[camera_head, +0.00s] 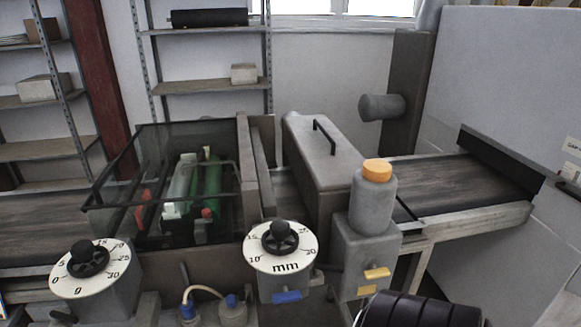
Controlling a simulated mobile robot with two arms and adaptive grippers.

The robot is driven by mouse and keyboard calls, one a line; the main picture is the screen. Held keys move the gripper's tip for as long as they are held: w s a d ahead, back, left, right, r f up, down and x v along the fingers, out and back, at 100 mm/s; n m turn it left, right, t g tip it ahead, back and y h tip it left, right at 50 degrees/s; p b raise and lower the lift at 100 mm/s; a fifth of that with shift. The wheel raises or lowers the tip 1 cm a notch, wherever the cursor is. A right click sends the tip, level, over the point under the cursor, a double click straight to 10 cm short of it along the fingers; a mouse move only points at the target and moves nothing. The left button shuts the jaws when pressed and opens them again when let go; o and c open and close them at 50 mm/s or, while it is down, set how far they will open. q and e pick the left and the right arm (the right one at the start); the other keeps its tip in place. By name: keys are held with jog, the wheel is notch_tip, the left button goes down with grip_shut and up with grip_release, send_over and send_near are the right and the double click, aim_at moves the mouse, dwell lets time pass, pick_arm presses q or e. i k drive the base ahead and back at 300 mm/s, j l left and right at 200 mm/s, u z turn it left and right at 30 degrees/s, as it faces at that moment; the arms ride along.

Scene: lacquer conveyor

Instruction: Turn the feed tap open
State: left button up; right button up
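A grey bottle-shaped tank (373,205) with an orange cap (377,171) stands upright on a grey box (362,250) right of centre. A yellow handle (376,272) sticks out from the front of this box, roughly level, with a smaller yellow piece (366,290) below it. A blue handle (287,296) sits under the "mm" dial. No label shows which handle is the feed tap. Neither of my grippers can be made out. A black ribbed form at the bottom right edge is cut off by the frame.
A "g" dial (92,270) and an "mm" dial (281,247) with black knobs stand in front. Behind are a glass-covered roller unit (165,190) and a grey hood with a handle (322,150). A dark conveyor belt (450,186) runs right. Shelves (205,86) stand behind.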

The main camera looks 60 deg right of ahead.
aim_at(286, 296)
jog(key=z, duration=1.6)
